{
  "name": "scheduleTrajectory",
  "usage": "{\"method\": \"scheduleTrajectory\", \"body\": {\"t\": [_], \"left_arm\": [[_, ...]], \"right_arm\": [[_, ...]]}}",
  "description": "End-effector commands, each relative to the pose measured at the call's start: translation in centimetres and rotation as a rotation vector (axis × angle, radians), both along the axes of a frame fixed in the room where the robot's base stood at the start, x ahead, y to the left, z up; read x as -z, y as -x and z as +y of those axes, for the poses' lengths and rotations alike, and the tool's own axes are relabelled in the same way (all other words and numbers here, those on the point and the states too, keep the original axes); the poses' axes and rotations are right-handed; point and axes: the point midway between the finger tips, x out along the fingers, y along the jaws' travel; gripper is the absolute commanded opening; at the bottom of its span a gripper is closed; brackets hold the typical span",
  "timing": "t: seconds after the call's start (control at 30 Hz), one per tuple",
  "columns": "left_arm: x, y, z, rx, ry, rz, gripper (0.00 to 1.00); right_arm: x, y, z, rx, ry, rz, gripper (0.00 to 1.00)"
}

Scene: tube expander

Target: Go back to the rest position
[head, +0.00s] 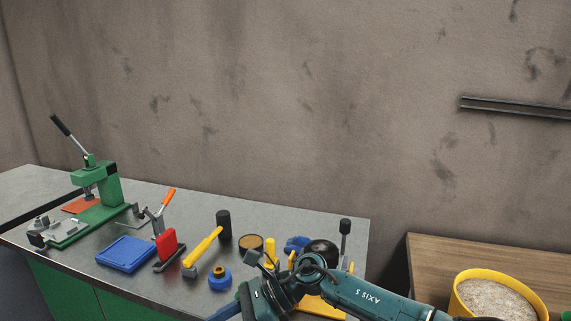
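My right arm (370,298), a teal link marked "AXIS 5", comes in from the lower right. It reaches over the front right part of the grey bench (160,198), and its wrist joints end at the bottom edge of the head view. I cannot make out the fingers of my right gripper, so whether it holds anything does not show. My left arm and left gripper are not in view.
The bench holds a green lever press (108,185), a blue tray (126,253), a red clamp tool (166,243), a yellow-handled hammer (203,248) and a blue round part (220,278). A yellow bowl (461,306) stands on a wooden table (430,256) at right.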

Motion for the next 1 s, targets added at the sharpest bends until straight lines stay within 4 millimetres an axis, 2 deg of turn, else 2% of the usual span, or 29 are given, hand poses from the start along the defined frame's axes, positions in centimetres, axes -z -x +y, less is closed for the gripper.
{"method": "scheduleTrajectory", "body": {"t": [0.03,0.1,0.17,0.27,0.33,0.47,0.57,0.67,0.8,0.83,0.9,1.0], "left_arm": [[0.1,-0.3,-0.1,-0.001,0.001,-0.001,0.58],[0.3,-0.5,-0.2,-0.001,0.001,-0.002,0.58],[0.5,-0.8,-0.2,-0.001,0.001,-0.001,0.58],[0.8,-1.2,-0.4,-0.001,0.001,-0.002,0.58],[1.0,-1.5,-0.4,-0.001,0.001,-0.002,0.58],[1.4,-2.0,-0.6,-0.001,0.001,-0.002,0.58],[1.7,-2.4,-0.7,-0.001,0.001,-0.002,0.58],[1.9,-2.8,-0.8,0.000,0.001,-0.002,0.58],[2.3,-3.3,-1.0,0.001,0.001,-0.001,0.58],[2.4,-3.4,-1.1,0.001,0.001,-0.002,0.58],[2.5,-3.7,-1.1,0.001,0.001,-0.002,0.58],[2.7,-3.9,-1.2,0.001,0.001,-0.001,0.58]], "right_arm": [[-0.2,1.6,1.4,0.076,-0.106,0.144,0.48],[-1.1,2.6,2.6,0.190,-0.238,0.341,0.48],[-1.9,3.0,2.9,0.289,-0.342,0.521,0.48],[-2.6,2.7,2.2,0.456,-0.502,0.835,0.48],[-2.4,2.1,0.7,0.573,-0.604,1.063,0.48],[-0.1,1.0,-3.5,0.790,-0.781,1.489,0.48],[3.1,1.0,-7.7,0.952,-0.910,1.820,0.48],[7.3,2.2,-12.4,1.112,-1.038,2.140,0.48],[13.5,6.4,-18.7,1.322,-1.224,2.553,0.48],[14.6,7.5,-19.9,-1.297,1.204,-2.505,0.48],[16.8,10.0,-22.3,-1.217,1.136,-2.344,0.48],[18.8,13.1,-24.7,-1.134,1.072,-2.178,0.48]]}}
